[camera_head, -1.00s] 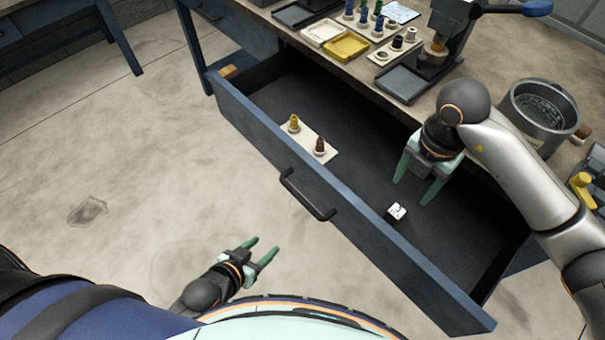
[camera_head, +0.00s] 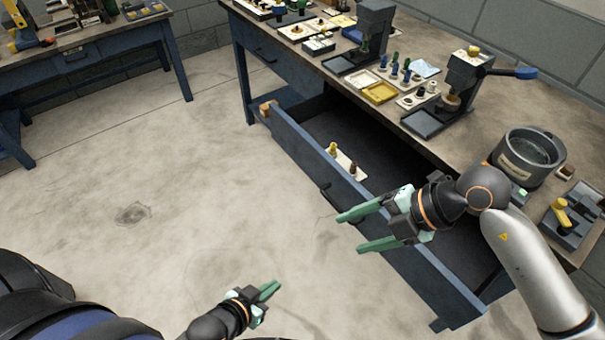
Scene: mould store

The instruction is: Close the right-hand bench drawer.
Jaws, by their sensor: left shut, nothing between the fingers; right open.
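The right-hand bench drawer (camera_head: 292,138) stands pulled out from under the bench, its blue front facing the floor side. Its dark handle (camera_head: 328,194) shows on the front, partly covered by my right gripper. My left gripper (camera_head: 274,290) is shut and empty, over the floor in front of the drawer.
The bench top (camera_head: 425,150) carries presses, trays and a round metal pot (camera_head: 527,158) near its right end. Another drawer (camera_head: 262,47), further left in the bench, is closed. A second bench (camera_head: 120,45) stands at the back left. The floor between is clear.

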